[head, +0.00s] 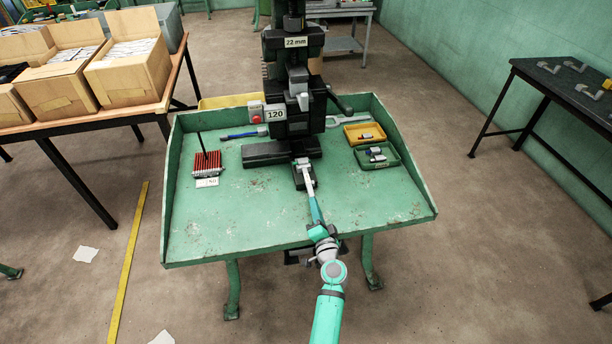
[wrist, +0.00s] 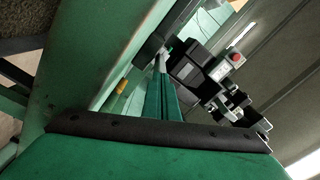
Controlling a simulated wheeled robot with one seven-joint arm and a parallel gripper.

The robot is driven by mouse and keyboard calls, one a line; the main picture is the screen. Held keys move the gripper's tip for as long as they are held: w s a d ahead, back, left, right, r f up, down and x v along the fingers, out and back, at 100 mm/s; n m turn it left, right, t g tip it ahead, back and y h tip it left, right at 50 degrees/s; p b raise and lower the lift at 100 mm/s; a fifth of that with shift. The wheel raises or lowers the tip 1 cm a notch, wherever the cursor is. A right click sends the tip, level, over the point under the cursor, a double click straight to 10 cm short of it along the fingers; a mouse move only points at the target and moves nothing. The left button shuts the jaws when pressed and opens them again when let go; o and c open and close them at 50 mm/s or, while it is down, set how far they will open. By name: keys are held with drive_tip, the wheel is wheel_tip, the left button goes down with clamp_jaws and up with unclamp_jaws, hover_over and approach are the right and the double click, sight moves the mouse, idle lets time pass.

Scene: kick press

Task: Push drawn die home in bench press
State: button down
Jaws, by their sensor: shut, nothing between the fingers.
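The black bench press (head: 290,95) stands at the back middle of a green bench, with plates reading "22 mm" and "120". A small dark block, apparently the drawn die (head: 298,182), sits at the press's front foot, partly hidden by my gripper. My gripper (head: 303,166) is shut and empty. It reaches in from the front, its long narrow fingers lying over the dark block and pointing at the press. I cannot tell whether they touch the block. In the wrist view, the closed gripper fingers (wrist: 162,68) point toward the dark press (wrist: 190,70).
The green bench (head: 240,230) has raised sides. Red pins (head: 207,165) stand at left, with a blue-handled tool (head: 243,134) behind. A yellow tray (head: 365,133) and a green tray (head: 377,156) sit right. The bench front is clear on both sides of my arm.

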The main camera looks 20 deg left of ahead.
drive_tip(key=shift+w+a, duration=0.2)
drive_tip(key=shift+w, duration=0.1)
idle(0.5)
drive_tip(key=shift+v, duration=2.5)
